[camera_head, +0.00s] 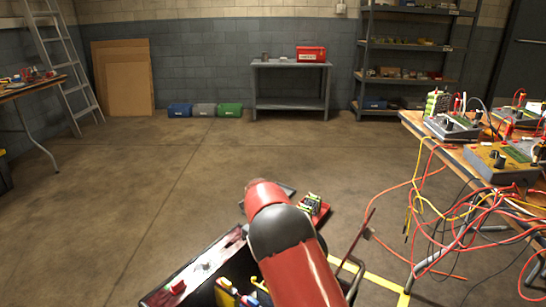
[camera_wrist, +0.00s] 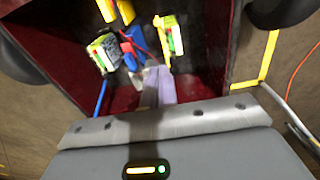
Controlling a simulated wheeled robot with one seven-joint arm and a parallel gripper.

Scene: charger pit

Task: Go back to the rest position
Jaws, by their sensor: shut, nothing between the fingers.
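My gripper (camera_wrist: 153,68) shows in the wrist view with its two pale fingers together and nothing between them. The fingers point into or over a dark bin with red inner walls (camera_wrist: 222,38). Green-and-yellow packs (camera_wrist: 103,52) lie near the fingertips, one to each side. A blue-and-red item (camera_wrist: 131,50) lies by the tips; whether the fingers touch it I cannot tell. In the head view my red arm reaches down in front of me and hides the gripper.
The bin's rim (camera_head: 196,267) shows at the lower left of the head view. A workbench (camera_head: 468,165) with chargers and trailing cables (camera_head: 440,190) stands at the right. A shelf and a grey table (camera_head: 290,68) stand at the back wall.

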